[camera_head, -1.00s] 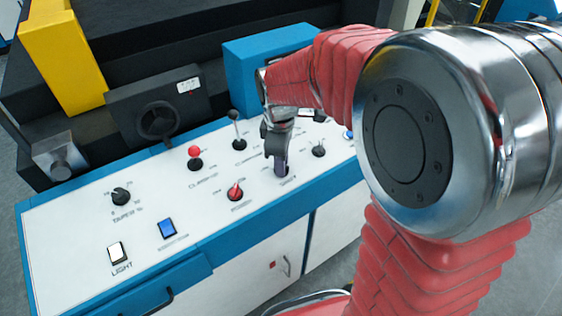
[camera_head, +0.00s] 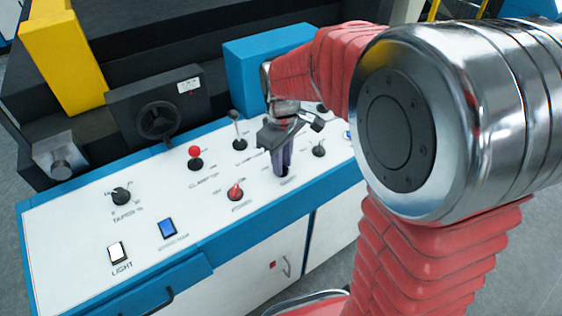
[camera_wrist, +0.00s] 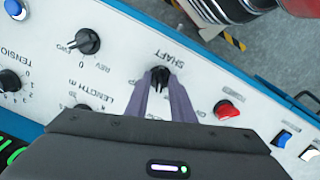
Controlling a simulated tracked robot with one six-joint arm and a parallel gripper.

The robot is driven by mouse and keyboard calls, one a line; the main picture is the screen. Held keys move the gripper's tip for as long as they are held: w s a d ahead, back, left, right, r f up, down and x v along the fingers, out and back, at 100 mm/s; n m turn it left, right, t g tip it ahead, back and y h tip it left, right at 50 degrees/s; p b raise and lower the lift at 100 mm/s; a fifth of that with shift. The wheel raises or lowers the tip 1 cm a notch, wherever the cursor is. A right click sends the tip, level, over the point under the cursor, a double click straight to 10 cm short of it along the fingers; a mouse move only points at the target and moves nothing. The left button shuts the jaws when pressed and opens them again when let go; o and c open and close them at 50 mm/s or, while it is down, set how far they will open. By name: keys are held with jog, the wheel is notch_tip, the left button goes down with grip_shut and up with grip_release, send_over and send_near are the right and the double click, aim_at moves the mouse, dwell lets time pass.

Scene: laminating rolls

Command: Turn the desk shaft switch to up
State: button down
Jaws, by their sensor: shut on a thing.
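The shaft switch (camera_wrist: 160,74) is a small black knob on the white desk panel, by the upside-down SHAFT label in the wrist view. My gripper (camera_wrist: 161,84) has its two purple fingers closed on either side of this knob. In the head view my gripper (camera_head: 281,167) points down at the panel, and its fingers mostly hide the knob. I cannot read the switch's exact setting.
A red knob (camera_head: 235,193) and a black knob (camera_head: 319,150) sit close on either side. A blue box (camera_head: 265,60) rises at the back.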

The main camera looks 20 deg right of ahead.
jog(key=m, duration=0.6)
jog(key=shift+s+d+f+m+y, duration=0.1)
jog(key=shift+m+y, duration=0.2)
jog(key=m, duration=0.6)
jog(key=shift+y, duration=0.4)
jog(key=shift+f, duration=0.1)
jog(key=c, duration=1.9)
grip_release()
jog(key=shift+o, duration=0.2)
jog(key=shift+r, duration=0.2)
jog(key=shift+d+r, duration=0.1)
jog(key=shift+r, duration=0.45)
notch_tip(320, 180, up, 12)
jog(key=d, duration=0.1)
jog(key=shift+s+d+r, duration=0.15)
jog(key=shift+s+d, duration=0.1)
jog(key=shift+s, duration=0.1)
